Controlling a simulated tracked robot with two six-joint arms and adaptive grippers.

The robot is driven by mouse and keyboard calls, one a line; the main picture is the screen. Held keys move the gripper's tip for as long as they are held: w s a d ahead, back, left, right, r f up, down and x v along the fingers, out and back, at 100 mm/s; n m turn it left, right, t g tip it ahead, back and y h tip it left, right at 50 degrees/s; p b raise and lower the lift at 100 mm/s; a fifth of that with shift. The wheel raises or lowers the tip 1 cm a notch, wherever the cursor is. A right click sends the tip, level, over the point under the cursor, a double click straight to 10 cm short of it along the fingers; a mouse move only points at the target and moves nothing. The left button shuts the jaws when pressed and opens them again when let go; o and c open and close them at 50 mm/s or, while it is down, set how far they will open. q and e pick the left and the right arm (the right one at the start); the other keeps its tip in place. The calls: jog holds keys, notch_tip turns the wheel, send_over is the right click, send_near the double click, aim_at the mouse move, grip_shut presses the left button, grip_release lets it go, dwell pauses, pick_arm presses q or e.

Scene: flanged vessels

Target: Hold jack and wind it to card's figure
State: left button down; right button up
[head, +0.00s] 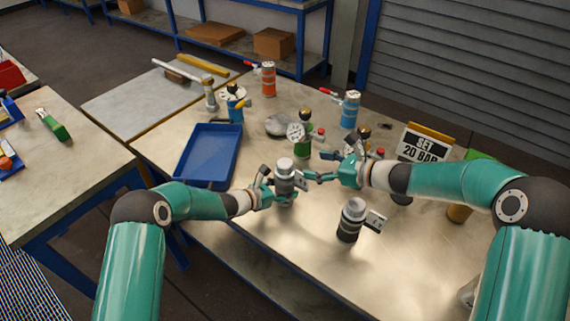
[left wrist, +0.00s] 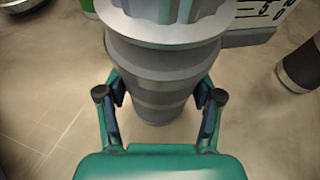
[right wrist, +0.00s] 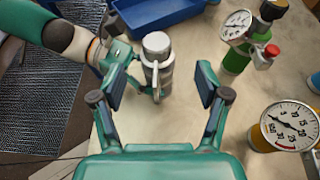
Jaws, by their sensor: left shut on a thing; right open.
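The grey cylindrical jack (head: 284,177) stands upright on the bench, with a ribbed cap on top and a pale scale plate at its side. My left gripper (head: 276,190) is shut around its body; the left wrist view shows both pads against the jack (left wrist: 160,75) below its flange. Only part of the scale plate (left wrist: 265,18) shows there, and its reading cannot be told. The card (head: 421,146) reads "SET 20 BAR". My right gripper (head: 328,165) is open and empty, to the right of the jack; the right wrist view shows the jack (right wrist: 158,62) beyond its fingers, apart from them.
A similar dark cylinder (head: 349,224) with a plate stands in front. A blue tray (head: 207,154) lies to the left. Behind stand a green vessel with a gauge (head: 296,131), a blue vessel (head: 350,109) and an orange one (head: 268,79).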

aim_at(290, 164)
jog(key=x, duration=0.7)
jog(key=f+x, duration=0.1)
jog(key=x, duration=0.3)
jog(key=shift+s+a+f, duration=0.15)
jog(key=shift+s+a, duration=0.05)
jog(key=shift+c, duration=0.4)
jog(key=shift+h, duration=0.3)
jog(key=c, duration=1.1)
